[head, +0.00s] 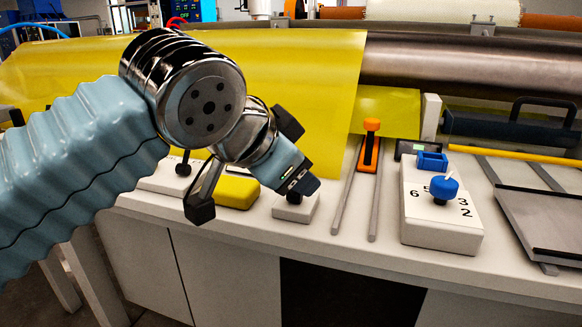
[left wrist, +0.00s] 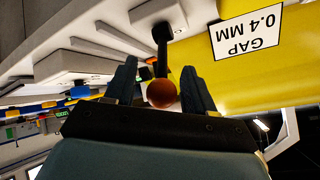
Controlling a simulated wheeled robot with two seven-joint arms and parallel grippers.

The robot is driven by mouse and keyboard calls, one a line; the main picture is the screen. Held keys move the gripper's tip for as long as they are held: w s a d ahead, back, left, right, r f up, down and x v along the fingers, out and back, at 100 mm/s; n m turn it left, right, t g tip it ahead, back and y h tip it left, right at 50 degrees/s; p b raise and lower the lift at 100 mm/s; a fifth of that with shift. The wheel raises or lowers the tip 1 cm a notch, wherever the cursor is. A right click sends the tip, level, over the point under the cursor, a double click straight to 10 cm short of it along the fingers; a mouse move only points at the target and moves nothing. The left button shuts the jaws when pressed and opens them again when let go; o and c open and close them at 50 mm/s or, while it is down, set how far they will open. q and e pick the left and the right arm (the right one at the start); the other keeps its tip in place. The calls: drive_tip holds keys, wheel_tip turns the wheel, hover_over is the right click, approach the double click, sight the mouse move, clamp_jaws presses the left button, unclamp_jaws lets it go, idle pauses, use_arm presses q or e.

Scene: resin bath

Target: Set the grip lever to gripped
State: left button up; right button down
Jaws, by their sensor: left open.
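My left gripper (head: 290,178) is low in front of the yellow sheet, above a white control base (head: 296,207). In the left wrist view its two dark fingers (left wrist: 160,73) are apart, one on each side of a lever's reddish-brown ball knob (left wrist: 162,93). I cannot tell whether they touch it. The lever's black stem (left wrist: 161,48) rises from a pale base plate. I take this to be the grip lever. In the head view my gripper hides its handle, and no label for it is readable. My right gripper is not in view.
A black-knobbed lever (head: 183,169) and a yellow block (head: 237,192) stand to the left. An orange-handled slider (head: 369,150) on rails and a blue numbered dial (head: 441,188) are to the right. The yellow sheet (head: 330,90) hangs behind. A "GAP 0.4 MM" sign (left wrist: 246,31) is close by.

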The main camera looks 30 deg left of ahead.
use_arm(q)
drive_tip(key=p+v, duration=0.3)
drive_tip(key=v, duration=1)
drive_tip(key=shift+s+r, duration=0.25)
drive_tip(key=shift+r, duration=0.05)
drive_tip(key=shift+c, duration=0.4)
